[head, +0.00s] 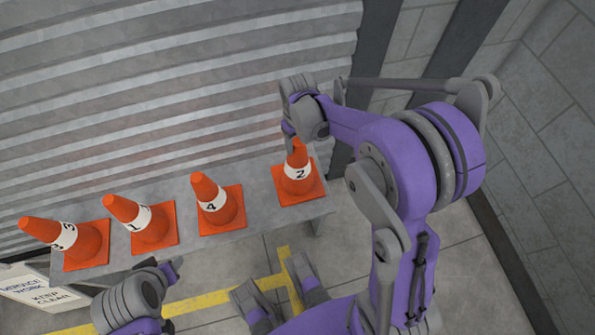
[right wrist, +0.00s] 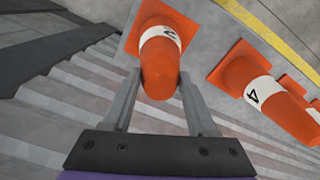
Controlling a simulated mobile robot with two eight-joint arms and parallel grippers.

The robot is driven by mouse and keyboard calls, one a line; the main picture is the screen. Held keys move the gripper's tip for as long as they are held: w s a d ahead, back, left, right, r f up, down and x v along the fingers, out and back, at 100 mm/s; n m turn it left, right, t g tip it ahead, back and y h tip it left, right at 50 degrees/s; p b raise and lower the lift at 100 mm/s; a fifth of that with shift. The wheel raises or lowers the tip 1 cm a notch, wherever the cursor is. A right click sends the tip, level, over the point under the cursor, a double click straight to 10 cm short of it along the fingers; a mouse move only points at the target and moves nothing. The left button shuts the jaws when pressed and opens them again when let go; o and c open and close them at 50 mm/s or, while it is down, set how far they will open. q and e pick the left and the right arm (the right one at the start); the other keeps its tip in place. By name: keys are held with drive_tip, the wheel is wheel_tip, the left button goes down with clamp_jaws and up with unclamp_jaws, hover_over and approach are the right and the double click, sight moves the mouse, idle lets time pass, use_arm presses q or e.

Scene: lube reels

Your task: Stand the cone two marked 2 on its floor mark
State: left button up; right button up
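The orange cone two (head: 298,173) has a white band marked 2 and stands upright at the right end of a grey bench. My right gripper (head: 291,128) is at its top. In the right wrist view the two fingers of the right gripper (right wrist: 160,76) are spread, one on each side of the tip of cone two (right wrist: 160,50). Whether they touch it I cannot tell. My left gripper (head: 170,270) is low at the left, in front of the bench; its fingers are too unclear to read. I cannot make out a floor mark numbered 2.
Cones marked 4 (head: 217,204), 1 (head: 142,222) and 3 (head: 70,243) stand left along the bench (head: 255,215). A keep-clear sign (head: 40,288) is at the far left. Yellow floor lines (head: 200,302) run in front. A ribbed shutter (head: 150,100) rises behind.

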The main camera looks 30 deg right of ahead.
clamp_jaws()
